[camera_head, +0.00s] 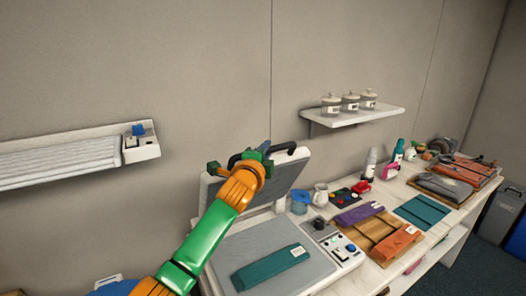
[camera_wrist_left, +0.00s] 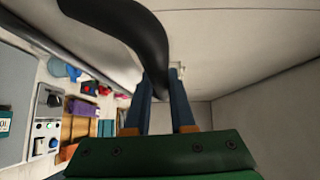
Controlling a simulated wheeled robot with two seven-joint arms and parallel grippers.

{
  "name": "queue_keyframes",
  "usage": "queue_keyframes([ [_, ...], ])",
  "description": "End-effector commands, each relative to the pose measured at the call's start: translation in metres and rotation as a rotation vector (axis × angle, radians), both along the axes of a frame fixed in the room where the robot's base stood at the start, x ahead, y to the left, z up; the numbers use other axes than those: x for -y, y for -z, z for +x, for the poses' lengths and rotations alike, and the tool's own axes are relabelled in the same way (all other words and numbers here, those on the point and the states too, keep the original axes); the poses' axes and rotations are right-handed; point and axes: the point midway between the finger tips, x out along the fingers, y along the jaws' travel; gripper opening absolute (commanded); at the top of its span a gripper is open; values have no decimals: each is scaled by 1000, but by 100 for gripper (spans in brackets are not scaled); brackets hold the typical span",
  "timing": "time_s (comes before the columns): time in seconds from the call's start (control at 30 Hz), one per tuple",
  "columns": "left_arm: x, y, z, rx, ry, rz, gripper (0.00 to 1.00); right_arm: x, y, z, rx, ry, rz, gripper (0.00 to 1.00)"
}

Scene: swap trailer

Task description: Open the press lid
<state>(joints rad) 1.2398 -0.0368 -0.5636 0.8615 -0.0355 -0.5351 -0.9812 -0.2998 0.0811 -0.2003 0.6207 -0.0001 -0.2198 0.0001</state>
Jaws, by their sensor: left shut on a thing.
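The press lid (camera_head: 282,180) is a grey panel with a white frame, and it stands raised and tilted back above the press base (camera_head: 235,247). A black curved handle (camera_head: 284,147) runs along its upper edge. My left gripper (camera_head: 264,147) is at this handle, shut on it. In the left wrist view the black handle (camera_wrist_left: 130,22) curves to the fingers (camera_wrist_left: 160,95), which hide the gripped part. A folded teal cloth (camera_head: 270,267) lies on the grey press bed. My right gripper is not in view.
The press control panel (camera_head: 335,242) has a black knob and buttons. A wall shelf (camera_head: 350,119) carries jars. A white rail unit (camera_head: 65,160) hangs at left.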

Motion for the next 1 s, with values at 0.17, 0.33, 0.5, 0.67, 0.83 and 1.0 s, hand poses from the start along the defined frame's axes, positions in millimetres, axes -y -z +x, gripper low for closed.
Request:
queue_keyframes([
  [0.17, -1, -1, 1, -21, -2, -11, 0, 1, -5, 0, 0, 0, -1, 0],
  [0.33, -1, 0, 1, -23, -2, -13, 0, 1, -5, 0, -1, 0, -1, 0],
  [0.5, -1, 0, 1, -23, -2, -13, 0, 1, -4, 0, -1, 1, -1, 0],
  [0.67, -1, -1, 1, -22, -1, -12, 52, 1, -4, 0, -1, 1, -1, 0],
  [0.83, 0, -1, 1, -21, -1, -11, 52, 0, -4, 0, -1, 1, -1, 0],
  [1.0, -1, -1, -2, -19, -2, -13, 52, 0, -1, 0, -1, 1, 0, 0],
])
